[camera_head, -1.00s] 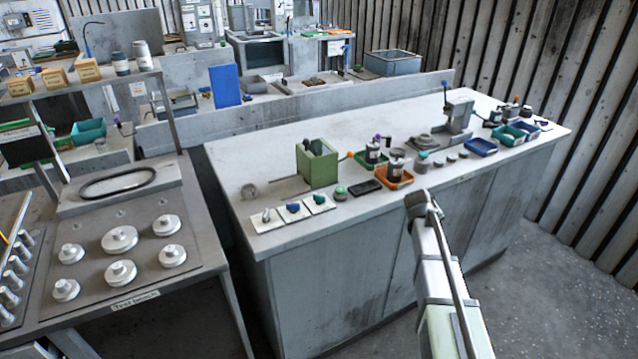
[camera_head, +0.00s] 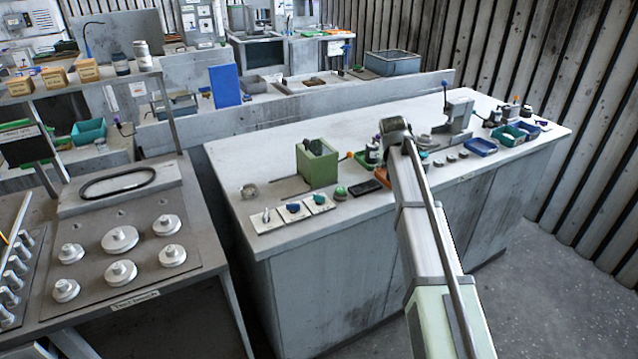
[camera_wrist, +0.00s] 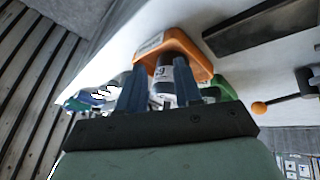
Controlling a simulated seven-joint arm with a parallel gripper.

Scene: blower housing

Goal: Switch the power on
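Three white plates lie at the near left corner of the white-topped bench (camera_head: 240,165). An orange tray (camera_wrist: 190,50) and a dark bottle with a white label (camera_wrist: 163,75) show beyond the fingers. In the head view my arm hides the fingers.
A green open box (camera_head: 317,166) stands behind the plates, with an orange-ended lever at its right. A black flat block (camera_head: 367,186) and a green-topped round part (camera_head: 340,193) lie nearby. A grey stand (camera_head: 460,112) and blue tray (camera_head: 481,147) are farther right.

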